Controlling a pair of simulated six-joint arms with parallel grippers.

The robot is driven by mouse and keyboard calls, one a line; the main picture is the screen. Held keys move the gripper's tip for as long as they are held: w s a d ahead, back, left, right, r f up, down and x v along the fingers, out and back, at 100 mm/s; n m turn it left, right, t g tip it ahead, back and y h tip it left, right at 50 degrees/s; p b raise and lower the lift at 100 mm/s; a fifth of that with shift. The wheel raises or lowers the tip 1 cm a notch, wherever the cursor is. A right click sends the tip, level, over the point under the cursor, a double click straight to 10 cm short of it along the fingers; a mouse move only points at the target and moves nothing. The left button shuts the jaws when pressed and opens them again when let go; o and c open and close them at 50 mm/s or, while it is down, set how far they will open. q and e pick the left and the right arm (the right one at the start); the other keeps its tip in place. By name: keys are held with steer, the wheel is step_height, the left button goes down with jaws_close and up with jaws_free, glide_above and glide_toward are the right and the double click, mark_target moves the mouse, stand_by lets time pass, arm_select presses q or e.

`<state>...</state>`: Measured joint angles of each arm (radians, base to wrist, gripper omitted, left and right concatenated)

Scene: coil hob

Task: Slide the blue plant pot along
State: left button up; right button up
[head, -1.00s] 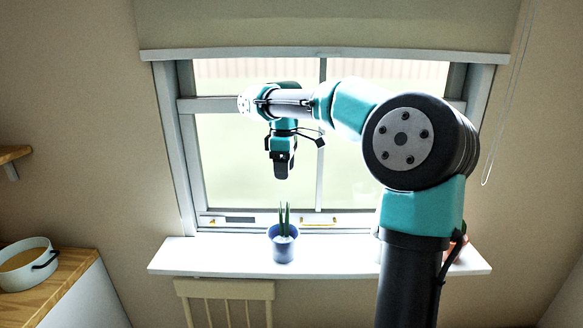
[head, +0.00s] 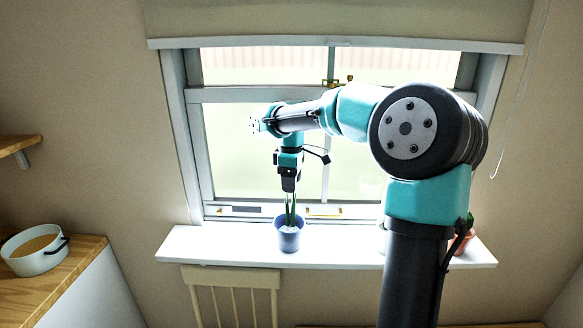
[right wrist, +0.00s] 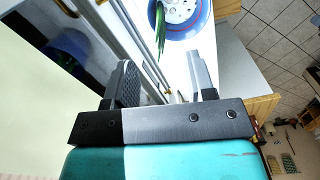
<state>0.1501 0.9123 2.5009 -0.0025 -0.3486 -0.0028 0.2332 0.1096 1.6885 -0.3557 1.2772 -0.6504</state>
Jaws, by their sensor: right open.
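The blue plant pot (head: 290,238) stands upright on the white window sill (head: 215,247), left of the sill's middle, with narrow green leaves rising from it. My right gripper (head: 289,188) points down just above the leaves, apart from the pot. In the right wrist view the pot (right wrist: 185,33) shows at the top with its leaves and pale fill, beyond the two fingers (right wrist: 165,85). The fingers stand apart with nothing between them. My left gripper is not in view.
A terracotta pot (head: 462,241) with a plant stands at the sill's right end, partly hidden by my right arm. The window (head: 265,150) rises right behind the sill. A chair back (head: 232,275) is below it. A white pan (head: 35,253) sits on the left counter.

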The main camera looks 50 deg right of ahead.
steer(key=shift+f, duration=2.55)
steer(key=shift+c, duration=0.3)
jaws_close()
